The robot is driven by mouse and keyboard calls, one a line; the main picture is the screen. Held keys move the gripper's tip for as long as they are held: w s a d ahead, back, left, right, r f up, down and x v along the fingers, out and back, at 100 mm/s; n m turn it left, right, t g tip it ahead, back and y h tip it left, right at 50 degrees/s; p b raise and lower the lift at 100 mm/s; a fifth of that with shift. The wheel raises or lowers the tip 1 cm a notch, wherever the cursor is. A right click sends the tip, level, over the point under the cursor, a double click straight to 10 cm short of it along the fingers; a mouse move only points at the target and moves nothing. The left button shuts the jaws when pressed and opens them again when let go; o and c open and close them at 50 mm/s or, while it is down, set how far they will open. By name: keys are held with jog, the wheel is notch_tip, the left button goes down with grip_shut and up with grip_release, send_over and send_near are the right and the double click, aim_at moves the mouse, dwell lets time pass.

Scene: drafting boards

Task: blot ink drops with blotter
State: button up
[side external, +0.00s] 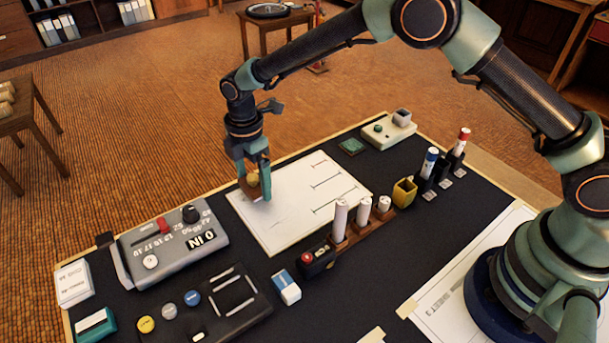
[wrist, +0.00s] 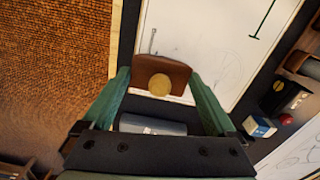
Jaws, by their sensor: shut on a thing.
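My gripper (side external: 254,188) is shut on the blotter (side external: 248,190), a brown block with a pale yellow knob. In the wrist view the blotter (wrist: 176,71) sits between the fingertips of my gripper (wrist: 160,80). The blotter is over the left part of a white sheet (side external: 290,215); I cannot tell whether it touches the paper. The sheet (wrist: 215,35) carries thin dark green line marks, a small red mark and faint grey strokes. I cannot make out distinct ink drops; the blotter and fingers hide part of the sheet.
A grey device with dials (side external: 172,245) stands left of the sheet. A wooden rack with white rolls (side external: 362,225), a yellow cup (side external: 404,191) and upright markers (side external: 430,160) stand to the right. A pale tray (side external: 388,133) and green pad (side external: 352,146) lie behind.

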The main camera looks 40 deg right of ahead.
aim_at(243, 201)
jog(key=shift+f, duration=0.65)
dwell(1.0)
jog(key=shift+a, duration=0.15)
jog(key=shift+a, duration=1.35)
jog(key=shift+d, duration=0.1)
jog(key=shift+d, duration=2.9)
jog(key=shift+a, duration=3.05)
